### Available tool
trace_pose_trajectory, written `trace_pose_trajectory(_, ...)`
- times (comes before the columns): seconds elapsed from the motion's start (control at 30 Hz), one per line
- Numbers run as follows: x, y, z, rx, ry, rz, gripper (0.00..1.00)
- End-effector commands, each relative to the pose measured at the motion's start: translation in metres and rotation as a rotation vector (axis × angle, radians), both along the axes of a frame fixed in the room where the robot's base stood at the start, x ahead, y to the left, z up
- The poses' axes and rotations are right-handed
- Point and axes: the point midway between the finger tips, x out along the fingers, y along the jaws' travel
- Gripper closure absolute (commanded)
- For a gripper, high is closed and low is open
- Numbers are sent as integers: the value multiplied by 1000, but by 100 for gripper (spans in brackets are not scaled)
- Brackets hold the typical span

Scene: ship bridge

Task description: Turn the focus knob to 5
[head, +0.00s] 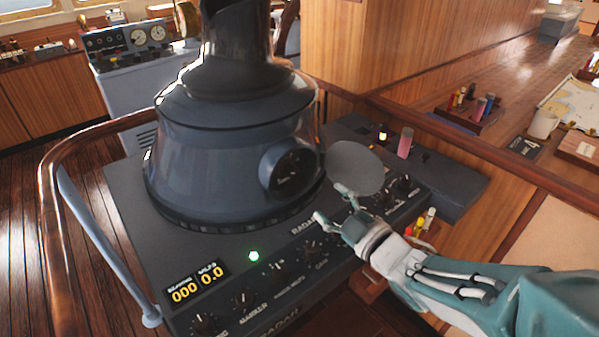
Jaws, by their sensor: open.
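The radar console (130,230) has a row of black knobs along its sloping front edge. One knob (312,248) sits above a label that seems to read GAIN. Two more knobs show to the right, one (383,198) and another (403,183). I cannot read which knob is the focus knob or where it points; part of the row is hidden behind my gripper. My gripper (331,203) is open and empty, its fingers spread over the right half of the console, close to the knobs. I cannot tell whether it touches one.
The large dark radar hood (235,130) rises from the console, left of my gripper. A grey oval disc (355,167) is just beyond my fingers. A lit display (198,284) reads 000 and 0.0. A wooden rail (470,145) runs along the right.

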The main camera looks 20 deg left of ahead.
Motion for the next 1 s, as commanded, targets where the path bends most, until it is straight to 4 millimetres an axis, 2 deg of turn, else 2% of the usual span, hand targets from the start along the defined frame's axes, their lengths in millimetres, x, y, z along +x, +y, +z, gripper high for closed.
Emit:
trace_pose_trajectory(0.6, 48, 81, 1, 2, -1, 2, 26)
trace_pose_trajectory(0.73, 53, 90, 0, 1, -1, 1, 26)
trace_pose_trajectory(1.0, 54, 91, 1, 2, -1, 1, 26)
